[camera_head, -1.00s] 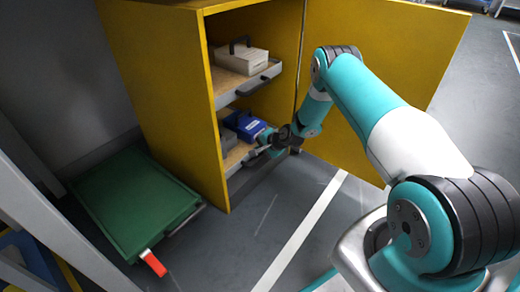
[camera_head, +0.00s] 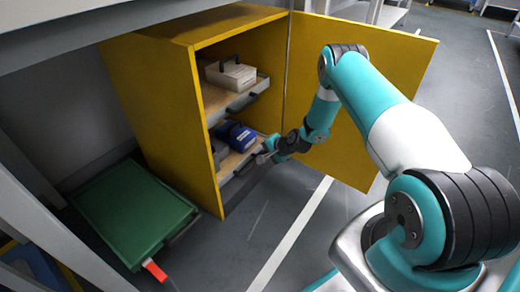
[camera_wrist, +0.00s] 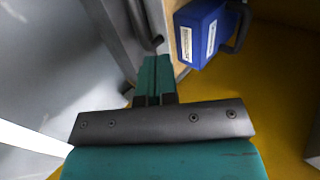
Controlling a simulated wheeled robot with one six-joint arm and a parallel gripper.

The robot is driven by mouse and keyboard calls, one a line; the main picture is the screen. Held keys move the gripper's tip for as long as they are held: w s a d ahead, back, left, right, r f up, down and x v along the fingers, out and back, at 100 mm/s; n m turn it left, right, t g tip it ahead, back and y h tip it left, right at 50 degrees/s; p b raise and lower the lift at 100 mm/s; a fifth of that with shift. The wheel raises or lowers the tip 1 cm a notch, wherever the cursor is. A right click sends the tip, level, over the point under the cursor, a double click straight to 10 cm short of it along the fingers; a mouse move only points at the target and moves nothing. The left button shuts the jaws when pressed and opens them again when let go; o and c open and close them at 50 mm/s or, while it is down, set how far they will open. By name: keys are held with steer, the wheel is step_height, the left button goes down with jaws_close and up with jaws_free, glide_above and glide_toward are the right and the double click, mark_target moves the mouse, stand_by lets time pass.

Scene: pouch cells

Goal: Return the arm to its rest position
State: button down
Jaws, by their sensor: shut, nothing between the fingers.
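My gripper (camera_head: 262,158) is at the end of my teal and white arm, in front of the lower shelf of the open yellow cabinet (camera_head: 160,110). In the wrist view its teal fingers (camera_wrist: 152,80) are together with nothing between them. A blue case (camera_head: 241,136) with a dark handle stands on the lower shelf, behind and above the gripper. It also shows in the wrist view (camera_wrist: 200,32), apart from the fingertips. The shelf's dark drawer handle (camera_wrist: 150,38) is close beyond the fingertips; whether they touch it cannot be told.
A white case (camera_head: 230,74) sits on the upper shelf. The open cabinet door (camera_head: 405,75) stands behind my arm. A green lidded box (camera_head: 135,212) with a red tag (camera_head: 154,270) lies on the floor at left. Floor in front of the cabinet is clear.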

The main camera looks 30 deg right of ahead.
steer(key=shift+s+r, duration=0.35)
steer(key=shift+s, duration=0.05)
